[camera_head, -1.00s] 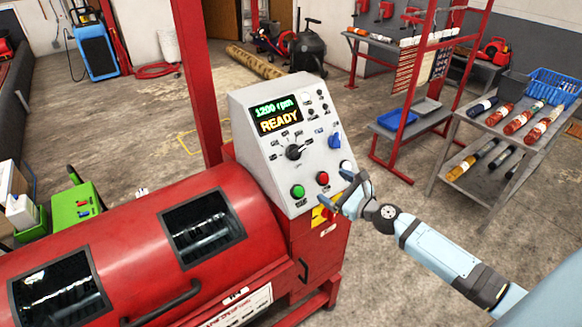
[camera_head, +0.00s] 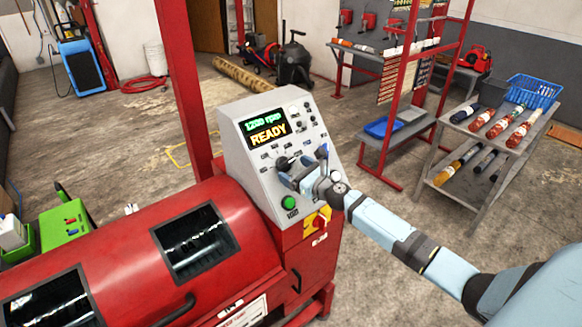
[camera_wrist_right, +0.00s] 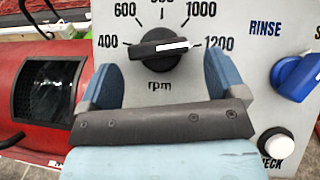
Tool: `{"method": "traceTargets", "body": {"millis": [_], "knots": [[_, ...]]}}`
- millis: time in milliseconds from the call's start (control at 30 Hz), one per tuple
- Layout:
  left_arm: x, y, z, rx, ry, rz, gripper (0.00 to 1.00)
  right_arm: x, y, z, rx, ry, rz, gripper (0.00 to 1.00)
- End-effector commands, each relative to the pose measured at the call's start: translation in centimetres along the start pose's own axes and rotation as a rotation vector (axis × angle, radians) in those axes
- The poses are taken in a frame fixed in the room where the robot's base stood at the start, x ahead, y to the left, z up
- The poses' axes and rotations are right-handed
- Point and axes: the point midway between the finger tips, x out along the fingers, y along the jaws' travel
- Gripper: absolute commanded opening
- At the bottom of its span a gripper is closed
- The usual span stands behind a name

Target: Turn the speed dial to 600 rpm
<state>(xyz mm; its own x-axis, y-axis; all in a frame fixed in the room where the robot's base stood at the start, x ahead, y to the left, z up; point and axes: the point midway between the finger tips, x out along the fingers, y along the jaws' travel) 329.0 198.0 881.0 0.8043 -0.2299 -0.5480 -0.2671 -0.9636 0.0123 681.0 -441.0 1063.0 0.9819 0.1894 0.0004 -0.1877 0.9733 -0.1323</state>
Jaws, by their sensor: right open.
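The black speed dial (camera_wrist_right: 158,47) is on the grey control panel (camera_head: 240,117), with printed marks from 400 to 1200 rpm around it. In the right wrist view its white pointer line points right, towards the 1200 mark. The panel's display (camera_head: 265,129) reads "1200 rpm" and "READY". My right gripper (camera_wrist_right: 160,85) is open in front of the dial, its blue fingers to the left and right below it; I see no contact. In the head view the gripper (camera_head: 301,170) partly covers the panel, and the dial (camera_head: 283,163) shows at its edge. My left gripper is not in view.
A blue RINSE knob (camera_wrist_right: 298,77) and a white CHECK button (camera_wrist_right: 277,144) sit right of the dial. A green button (camera_head: 289,203) is lower on the panel. The red drum machine (camera_head: 130,255) lies to the left. A shelf cart (camera_head: 480,150) stands at right.

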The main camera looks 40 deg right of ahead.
Motion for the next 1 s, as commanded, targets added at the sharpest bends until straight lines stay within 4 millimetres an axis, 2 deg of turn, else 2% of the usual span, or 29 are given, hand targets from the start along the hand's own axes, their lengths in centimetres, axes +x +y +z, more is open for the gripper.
{"method": "traceTargets", "body": {"millis": [200,500,567,733,1000], "knots": [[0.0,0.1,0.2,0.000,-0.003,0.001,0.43,1.8,0.0,0.0,0.000,0.000,0.000,0.89],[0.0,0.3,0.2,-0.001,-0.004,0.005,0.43,2.0,0.1,-0.1,0.000,0.001,0.001,0.89],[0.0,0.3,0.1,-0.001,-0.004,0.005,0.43,1.9,0.1,-0.1,0.000,0.001,0.001,0.78],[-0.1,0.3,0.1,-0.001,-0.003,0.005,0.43,1.9,0.1,-0.1,-0.001,0.001,0.001,0.40],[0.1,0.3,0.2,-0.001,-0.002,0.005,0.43,1.9,0.0,-0.1,-0.016,0.001,0.014,0.40]]}}
